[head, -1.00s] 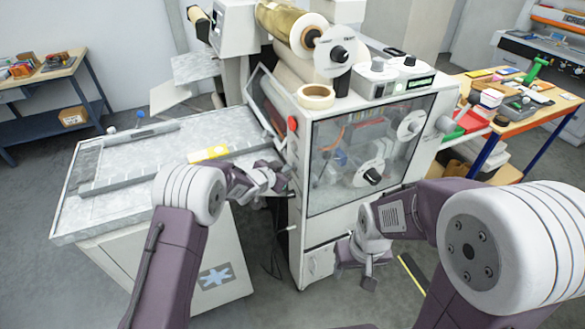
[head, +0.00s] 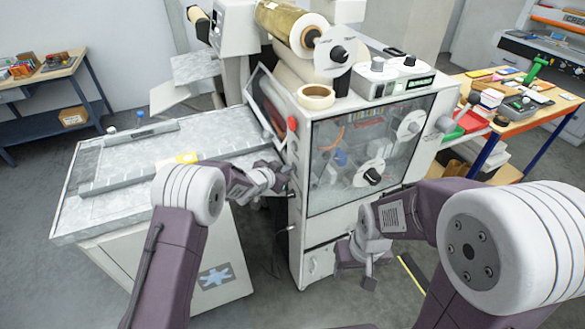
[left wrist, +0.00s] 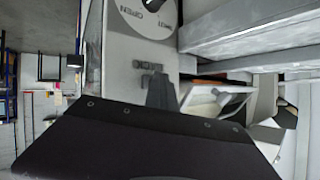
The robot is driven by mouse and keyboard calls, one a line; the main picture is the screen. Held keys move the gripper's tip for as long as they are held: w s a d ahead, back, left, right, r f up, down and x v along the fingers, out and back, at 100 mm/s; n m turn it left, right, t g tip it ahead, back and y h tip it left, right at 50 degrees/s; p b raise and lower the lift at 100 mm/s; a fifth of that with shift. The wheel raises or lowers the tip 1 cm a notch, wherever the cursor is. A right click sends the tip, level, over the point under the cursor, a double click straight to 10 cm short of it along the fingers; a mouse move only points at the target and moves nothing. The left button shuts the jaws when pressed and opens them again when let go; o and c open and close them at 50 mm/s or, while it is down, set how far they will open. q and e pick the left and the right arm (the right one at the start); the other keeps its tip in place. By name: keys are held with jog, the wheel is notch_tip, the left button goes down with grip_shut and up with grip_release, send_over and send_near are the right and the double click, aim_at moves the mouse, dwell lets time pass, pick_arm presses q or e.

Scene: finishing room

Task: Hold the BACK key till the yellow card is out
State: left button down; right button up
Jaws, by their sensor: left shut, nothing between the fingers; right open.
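The yellow card (head: 186,158) lies on the grey table left of the machine in the head view; my left arm hides part of it. My left gripper (head: 279,180) is shut and empty at the machine's left side, beside the table end. The BACK key cannot be made out; contact is not clear. My right gripper (head: 368,268) is open and empty in front of the machine's lower cabinet.
The machine (head: 330,225) has a clear front window, rolls on top and a red button (head: 292,123). The grey table (head: 95,215) carries a raised bar (head: 120,178). A cluttered bench (head: 540,105) stands at right.

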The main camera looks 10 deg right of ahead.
pick_arm(q)
jog(key=shift+s+a, duration=0.25)
jog(key=shift+a, duration=0.45)
jog(key=a, duration=0.1)
jog(key=s+a, duration=0.1)
jog(key=a, duration=0.1)
jog(key=a+p, duration=0.1)
jog(key=shift+s+a, duration=0.25)
jog(key=shift+a, duration=0.15)
